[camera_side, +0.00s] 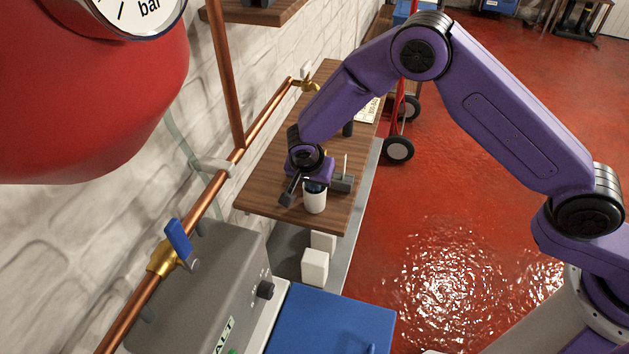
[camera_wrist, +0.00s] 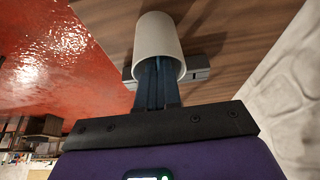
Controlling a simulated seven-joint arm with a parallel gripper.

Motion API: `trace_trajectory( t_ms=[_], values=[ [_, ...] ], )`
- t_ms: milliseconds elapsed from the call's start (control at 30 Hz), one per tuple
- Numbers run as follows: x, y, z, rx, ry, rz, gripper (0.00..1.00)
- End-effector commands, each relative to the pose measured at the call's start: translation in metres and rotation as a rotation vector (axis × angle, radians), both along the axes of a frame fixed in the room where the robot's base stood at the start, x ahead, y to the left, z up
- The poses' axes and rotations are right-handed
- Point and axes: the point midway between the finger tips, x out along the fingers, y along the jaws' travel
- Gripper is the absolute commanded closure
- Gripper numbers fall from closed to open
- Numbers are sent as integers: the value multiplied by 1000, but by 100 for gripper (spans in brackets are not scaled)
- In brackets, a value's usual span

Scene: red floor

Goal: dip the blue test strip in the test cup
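The test cup (camera_side: 315,202) is white and stands upright near the front end of the wooden shelf. It also shows in the wrist view (camera_wrist: 157,32), with its mouth facing my gripper. My gripper (camera_side: 314,186) is at the cup's mouth. In the wrist view its dark fingers (camera_wrist: 157,82) sit close together and reach to the cup's opening, their tips at or inside the rim. Dark blue shows between the fingers and in the mouth, but I cannot tell a blue strip apart from the fingers. The inside of the cup is hidden.
A grey block (camera_side: 343,183) with a thin pale upright strip (camera_side: 345,164) stands right beside the cup; its ends show behind the cup in the wrist view. The wooden shelf (camera_side: 262,190) runs along the white brick wall and a copper pipe (camera_side: 262,125).

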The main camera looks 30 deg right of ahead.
Motion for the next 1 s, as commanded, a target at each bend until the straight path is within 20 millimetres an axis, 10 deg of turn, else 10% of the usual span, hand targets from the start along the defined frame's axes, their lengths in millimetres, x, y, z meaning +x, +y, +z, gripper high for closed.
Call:
trace_trajectory(
  t_ms=[1000],
  values=[
    [0,0,66,0,-2,-1,100]
  ],
)
